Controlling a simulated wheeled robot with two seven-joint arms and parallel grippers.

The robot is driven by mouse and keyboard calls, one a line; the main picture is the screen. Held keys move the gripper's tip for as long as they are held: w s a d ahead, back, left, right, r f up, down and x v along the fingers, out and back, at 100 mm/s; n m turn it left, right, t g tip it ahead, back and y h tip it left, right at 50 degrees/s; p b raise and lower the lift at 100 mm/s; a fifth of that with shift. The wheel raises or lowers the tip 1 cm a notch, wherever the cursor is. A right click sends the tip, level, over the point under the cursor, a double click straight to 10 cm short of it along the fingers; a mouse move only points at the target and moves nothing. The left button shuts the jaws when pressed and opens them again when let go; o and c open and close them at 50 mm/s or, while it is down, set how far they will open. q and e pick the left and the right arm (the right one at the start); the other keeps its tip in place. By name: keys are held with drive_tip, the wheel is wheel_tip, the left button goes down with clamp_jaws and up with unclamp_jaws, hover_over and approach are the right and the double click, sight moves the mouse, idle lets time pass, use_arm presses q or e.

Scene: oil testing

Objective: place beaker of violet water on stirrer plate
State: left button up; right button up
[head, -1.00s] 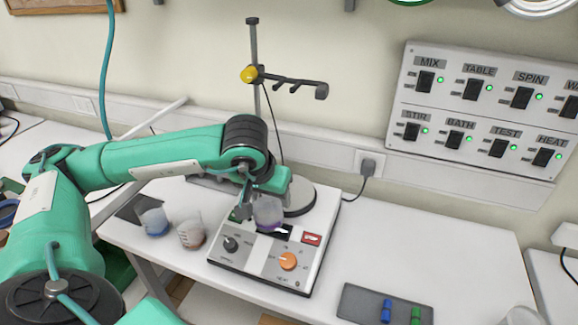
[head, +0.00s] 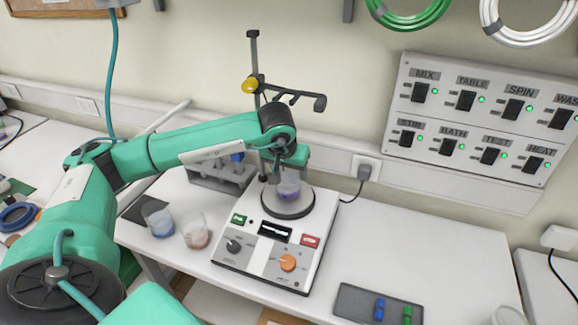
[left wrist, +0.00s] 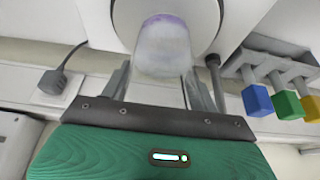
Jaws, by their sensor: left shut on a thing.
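The beaker of violet water (head: 288,188) is clear with a violet layer at its bottom. My left gripper (head: 284,172) is shut on it, and the beaker stands upright over the round grey stirrer plate (head: 288,208). I cannot tell whether its base touches the plate. In the left wrist view the beaker (left wrist: 163,50) sits between the fingers of my left gripper (left wrist: 155,85), with the pale round plate (left wrist: 200,20) behind it. My right gripper is not in view.
Two beakers, one bluish (head: 158,220) and one reddish (head: 194,232), stand left of the stirrer. A stand rod with a clamp (head: 290,95) rises behind the plate. A rack (head: 215,178) stands at the back left. A dark tray (head: 350,300) lies at front right.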

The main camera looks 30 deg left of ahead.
use_arm(q)
drive_tip(key=shift+s, duration=0.1)
drive_tip(key=shift+f, duration=0.1)
drive_tip(key=shift+f, duration=0.15)
drive_tip(key=o, duration=1.1)
drive_tip(key=shift+o, duration=0.2)
drive_tip(key=shift+r, duration=0.25)
drive_tip(key=shift+s+r, duration=0.1)
drive_tip(key=shift+r, duration=0.1)
drive_tip(key=b+v, duration=0.2)
drive_tip(key=v, duration=0.5)
